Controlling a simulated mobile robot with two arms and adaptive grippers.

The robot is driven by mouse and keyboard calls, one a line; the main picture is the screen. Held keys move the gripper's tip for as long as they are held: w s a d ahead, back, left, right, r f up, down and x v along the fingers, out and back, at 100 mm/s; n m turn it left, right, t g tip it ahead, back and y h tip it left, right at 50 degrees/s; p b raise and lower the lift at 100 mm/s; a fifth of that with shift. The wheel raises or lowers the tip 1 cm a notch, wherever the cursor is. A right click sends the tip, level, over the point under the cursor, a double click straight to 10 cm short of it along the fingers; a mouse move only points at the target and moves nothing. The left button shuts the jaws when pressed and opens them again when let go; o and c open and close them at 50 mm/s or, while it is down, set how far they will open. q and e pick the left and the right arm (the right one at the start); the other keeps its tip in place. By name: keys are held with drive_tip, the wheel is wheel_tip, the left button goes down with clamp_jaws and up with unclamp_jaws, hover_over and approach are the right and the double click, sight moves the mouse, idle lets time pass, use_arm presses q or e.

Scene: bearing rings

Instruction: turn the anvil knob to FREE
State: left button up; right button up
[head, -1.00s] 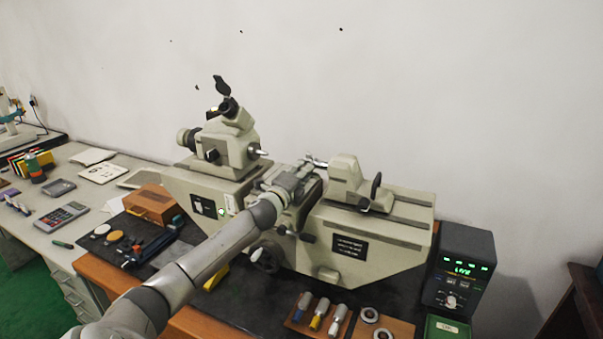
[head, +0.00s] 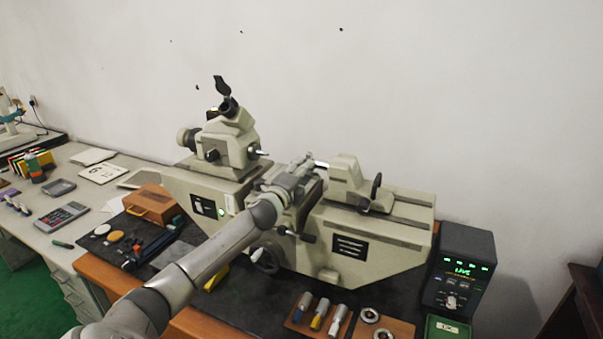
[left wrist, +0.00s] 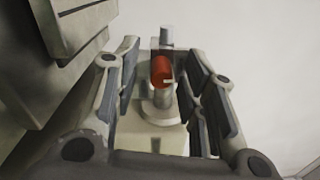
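My left gripper (head: 300,172) is over the middle of the large beige measuring machine (head: 375,255), between its eyepiece head and its right-hand block. In the left wrist view its fingers (left wrist: 160,100) are open, spread to either side of a red cylindrical part (left wrist: 161,70) with a small pale mark. That part stands on a pale round base, with a grey piece above it. I see no clear contact between fingers and red part. I cannot read any FREE marking or tell whether this red part is the anvil knob. A dark knob (head: 376,186) shows on the right-hand block. My right gripper is not in view.
A control box (head: 458,270) with green displays stands at the right. Tools and rings lie on wooden trays (head: 392,328) in front. A wooden box (head: 150,203) is at the left, beyond a blue clamp-like tool.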

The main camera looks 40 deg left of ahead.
use_arm(q)
drive_tip(key=v, duration=1.2)
idle(0.3)
idle(0.6)
